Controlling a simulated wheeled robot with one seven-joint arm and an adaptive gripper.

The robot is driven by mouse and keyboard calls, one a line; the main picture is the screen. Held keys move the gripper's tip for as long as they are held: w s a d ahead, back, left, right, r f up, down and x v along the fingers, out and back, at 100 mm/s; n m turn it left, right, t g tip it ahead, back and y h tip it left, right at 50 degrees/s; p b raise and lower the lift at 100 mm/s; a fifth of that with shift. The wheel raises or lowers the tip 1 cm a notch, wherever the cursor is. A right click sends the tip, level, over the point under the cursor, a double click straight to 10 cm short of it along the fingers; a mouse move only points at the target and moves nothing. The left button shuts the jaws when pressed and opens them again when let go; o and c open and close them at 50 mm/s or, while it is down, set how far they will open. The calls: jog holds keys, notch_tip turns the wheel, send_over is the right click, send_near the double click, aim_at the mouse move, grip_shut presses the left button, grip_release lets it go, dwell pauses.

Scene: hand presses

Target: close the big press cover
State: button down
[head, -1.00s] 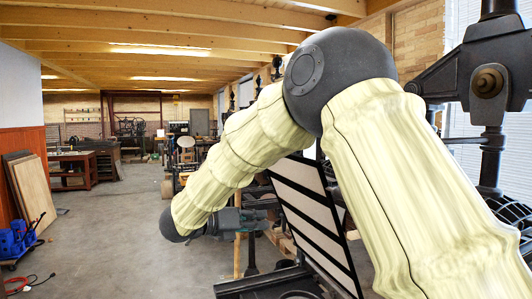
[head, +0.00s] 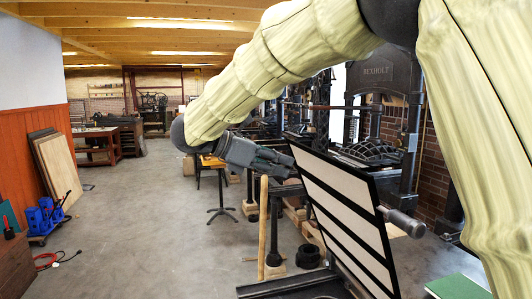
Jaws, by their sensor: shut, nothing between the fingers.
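The big press cover (head: 345,196) is a black frame with pale strips across it. It stands open, tilted steeply above the press bed (head: 290,284) at lower middle-right. My arm arches over from the right, and its grey gripper (head: 287,165) is at the cover's upper left edge. The gripper is shut and holds nothing. I cannot tell whether its fingertips touch the cover or are just beside it. My arm hides part of the background above the cover.
A dark iron press (head: 378,110) marked REXHOLT stands behind the cover. A grey cylindrical grip (head: 403,223) sticks out right of the cover. A green board (head: 458,287) lies at lower right. A small stool (head: 221,190) stands beyond. The floor on the left is mostly open.

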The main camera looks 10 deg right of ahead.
jog(key=p, duration=0.2)
send_near(323, 166)
notch_tip(323, 166, down, 2)
jog(key=d, duration=0.3)
jog(key=shift+w+d+p, duration=0.3)
jog(key=shift+d+p, duration=0.2)
jog(key=shift+w+d, duration=0.1)
jog(key=shift+d+r, duration=0.1)
